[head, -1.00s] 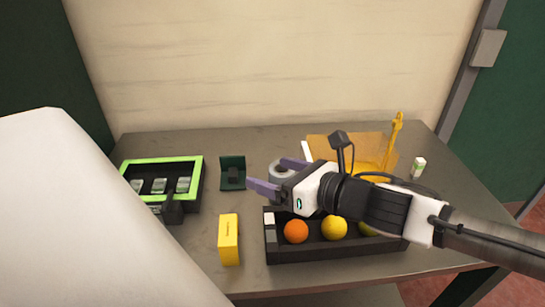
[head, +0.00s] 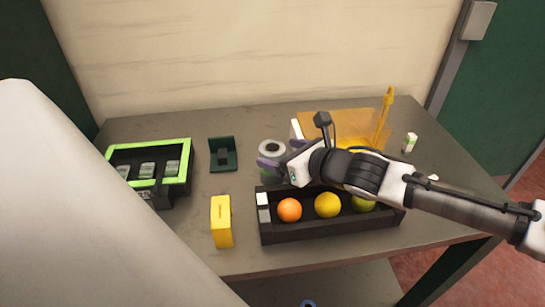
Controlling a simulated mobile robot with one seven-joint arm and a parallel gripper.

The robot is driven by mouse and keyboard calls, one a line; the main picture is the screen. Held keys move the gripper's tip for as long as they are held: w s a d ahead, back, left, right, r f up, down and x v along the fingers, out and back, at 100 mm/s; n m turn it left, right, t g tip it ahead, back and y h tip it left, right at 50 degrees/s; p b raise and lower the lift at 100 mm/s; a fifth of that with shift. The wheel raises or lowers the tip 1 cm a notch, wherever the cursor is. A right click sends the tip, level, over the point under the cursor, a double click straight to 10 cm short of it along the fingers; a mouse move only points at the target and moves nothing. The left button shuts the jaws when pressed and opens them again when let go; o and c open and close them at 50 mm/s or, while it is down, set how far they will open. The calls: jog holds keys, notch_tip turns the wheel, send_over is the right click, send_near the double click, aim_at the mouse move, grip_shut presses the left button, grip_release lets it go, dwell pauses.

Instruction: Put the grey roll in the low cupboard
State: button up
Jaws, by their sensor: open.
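The grey roll (head: 272,148) is on the table behind the black crate, its pale ring-shaped top facing up. My gripper (head: 281,154) is open right at the roll, with its purple fingers close to the roll's front and right side. Part of the roll is hidden behind the fingers, and I cannot tell whether they touch it. No cupboard is clearly recognisable. A low shelf (head: 345,285) shows under the table.
The black crate (head: 330,232) holds an orange and other round fruit in front of my gripper. A yellow box (head: 222,222), a dark green holder (head: 222,155) and a green-rimmed tray (head: 150,148) stand left. A tan open box (head: 340,125) stands behind my arm. The table's front left is bare.

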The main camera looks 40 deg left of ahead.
aim_at(268, 149)
jog(key=shift+x, duration=2.7)
jog(key=shift+s+r, duration=0.1)
jog(key=shift+r, duration=0.05)
jog(key=c, duration=1.2)
